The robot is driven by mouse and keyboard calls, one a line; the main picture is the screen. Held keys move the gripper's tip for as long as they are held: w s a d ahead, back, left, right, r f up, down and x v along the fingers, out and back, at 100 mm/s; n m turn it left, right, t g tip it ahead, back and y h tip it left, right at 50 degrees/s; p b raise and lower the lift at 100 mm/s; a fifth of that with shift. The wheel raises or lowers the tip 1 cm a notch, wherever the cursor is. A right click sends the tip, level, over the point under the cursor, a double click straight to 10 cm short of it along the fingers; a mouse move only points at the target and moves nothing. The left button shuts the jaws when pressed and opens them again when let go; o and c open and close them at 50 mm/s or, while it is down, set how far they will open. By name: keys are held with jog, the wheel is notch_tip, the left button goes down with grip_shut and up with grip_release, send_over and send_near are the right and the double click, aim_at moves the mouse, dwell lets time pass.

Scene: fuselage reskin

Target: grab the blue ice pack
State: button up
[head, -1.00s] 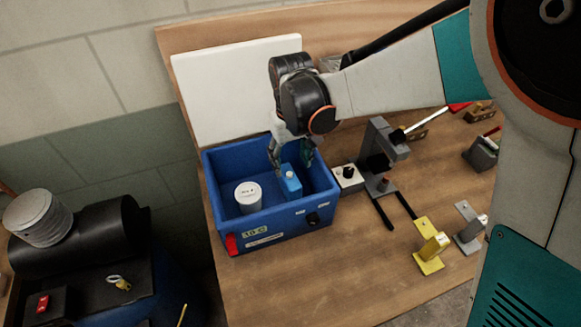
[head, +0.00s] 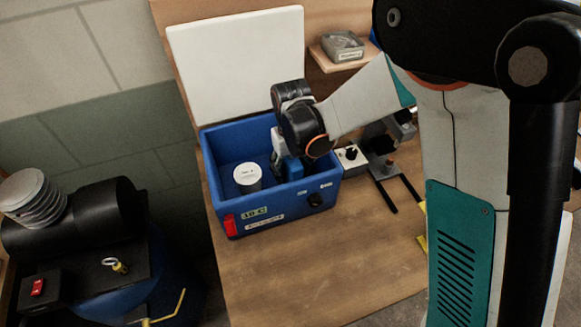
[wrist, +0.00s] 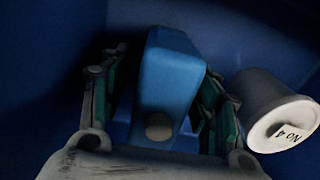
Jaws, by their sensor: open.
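The blue ice pack (wrist: 168,85) stands inside the blue cooler box (head: 270,215). In the wrist view it lies between the two fingers of my gripper (wrist: 160,105), with its round cap (wrist: 159,127) toward the camera. The fingers are open, one on each side of the pack, with a dark gap at the left finger. The right finger is close to the pack; I cannot tell whether it touches. In the head view my wrist hides the fingers and most of the ice pack (head: 293,168).
A white lidded cup (head: 247,178) stands in the box left of the pack, and close to my right finger in the wrist view (wrist: 268,108). The box walls surround my gripper. A white raised lid (head: 238,65) stands behind. A grey fixture (head: 383,165) stands to the right.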

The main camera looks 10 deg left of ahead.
jog(key=shift+f, duration=0.1)
jog(key=shift+c, duration=0.6)
jog(key=c, duration=1.2)
